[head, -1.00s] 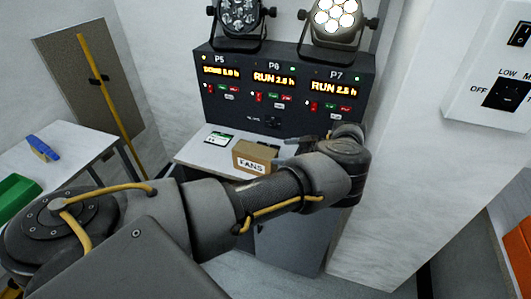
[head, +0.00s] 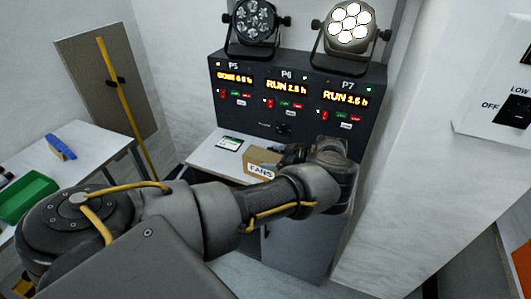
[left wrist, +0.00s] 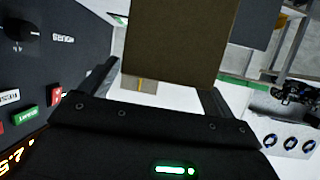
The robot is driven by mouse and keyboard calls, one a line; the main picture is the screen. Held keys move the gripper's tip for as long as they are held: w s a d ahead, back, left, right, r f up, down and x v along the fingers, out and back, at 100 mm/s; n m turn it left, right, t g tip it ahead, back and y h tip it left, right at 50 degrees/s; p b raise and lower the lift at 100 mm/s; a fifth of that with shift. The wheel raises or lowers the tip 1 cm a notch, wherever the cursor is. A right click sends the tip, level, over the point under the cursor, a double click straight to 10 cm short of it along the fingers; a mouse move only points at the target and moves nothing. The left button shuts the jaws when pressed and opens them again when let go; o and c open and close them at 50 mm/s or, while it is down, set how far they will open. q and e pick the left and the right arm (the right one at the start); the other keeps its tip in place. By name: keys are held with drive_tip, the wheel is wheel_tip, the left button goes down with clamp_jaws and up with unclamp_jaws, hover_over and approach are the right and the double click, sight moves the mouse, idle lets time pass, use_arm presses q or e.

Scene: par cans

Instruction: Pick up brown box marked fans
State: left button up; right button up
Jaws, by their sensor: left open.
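The brown box marked FANS (head: 259,158) sits on the white ledge in front of the dark control panel, its white label facing me. My left gripper (head: 284,156) comes at the box from its right side, and its fingers overlap the box's right end in the head view. In the left wrist view the brown box (left wrist: 180,45) stands between the two spread fingers of the left gripper (left wrist: 155,92). I cannot tell whether either finger touches it. My right gripper is not in view.
The dark panel (head: 300,128) with lit displays and two lamps rises behind the ledge (head: 205,160). A small card (head: 229,144) lies left of the box. A wall stands at right.

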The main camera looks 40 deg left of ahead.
use_arm(q)
drive_tip(key=shift+x, duration=0.95)
drive_tip(key=shift+d, duration=0.1)
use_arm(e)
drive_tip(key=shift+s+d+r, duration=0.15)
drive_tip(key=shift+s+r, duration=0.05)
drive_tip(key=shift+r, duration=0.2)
use_arm(q)
drive_tip(key=shift+c, duration=1.4)
drive_tip(key=c, duration=1.4)
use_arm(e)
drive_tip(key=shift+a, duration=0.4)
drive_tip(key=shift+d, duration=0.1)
